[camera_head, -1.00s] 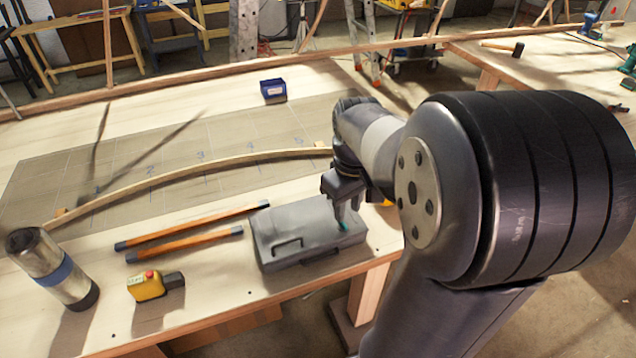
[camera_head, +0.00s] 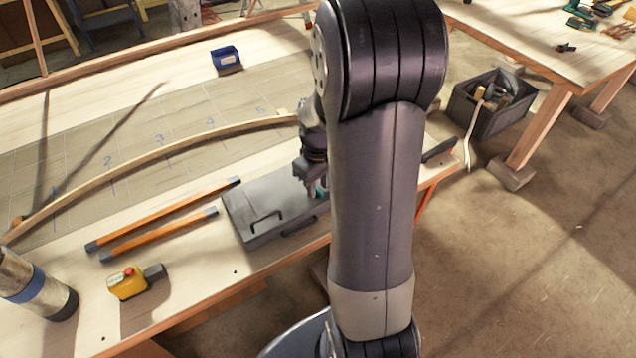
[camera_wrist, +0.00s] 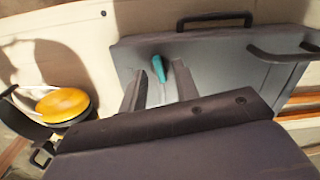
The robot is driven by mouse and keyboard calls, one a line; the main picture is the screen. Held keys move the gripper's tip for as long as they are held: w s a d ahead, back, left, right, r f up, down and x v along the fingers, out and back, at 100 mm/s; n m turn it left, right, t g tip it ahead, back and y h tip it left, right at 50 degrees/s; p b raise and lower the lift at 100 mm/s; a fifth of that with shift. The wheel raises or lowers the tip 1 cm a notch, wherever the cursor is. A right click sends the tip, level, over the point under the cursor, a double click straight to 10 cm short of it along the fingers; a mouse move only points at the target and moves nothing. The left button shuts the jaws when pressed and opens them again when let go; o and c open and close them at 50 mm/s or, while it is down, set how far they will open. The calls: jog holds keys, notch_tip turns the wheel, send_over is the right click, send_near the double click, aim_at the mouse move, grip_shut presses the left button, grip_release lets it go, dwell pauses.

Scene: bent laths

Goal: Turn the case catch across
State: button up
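The grey case (camera_head: 262,222) lies flat on the workbench, with a dark handle on its front side. My arm hides its right end in the head view. It also shows in the wrist view (camera_wrist: 222,62). The catch (camera_wrist: 158,68) has a teal tip and stands on the case; in the head view only a bit of teal shows beside my gripper (camera_head: 314,186). In the wrist view my gripper (camera_wrist: 160,78) is open, with one finger on each side of the catch. A gap shows on both sides. Whether the fingertips touch the lid cannot be told.
Two orange bars (camera_head: 160,232) lie left of the case, near a yellow box with a red button (camera_head: 128,283) and a steel flask (camera_head: 38,285). A bent lath (camera_head: 150,158) and blue bin (camera_head: 226,60) are behind. A yellow round thing (camera_wrist: 62,104) sits left in the wrist view.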

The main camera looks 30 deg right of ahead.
jog(key=shift+f, duration=0.25)
grip_shut()
dwell(0.3)
jog(key=shift+m+b, duration=0.4)
jog(key=shift+m, duration=0.7)
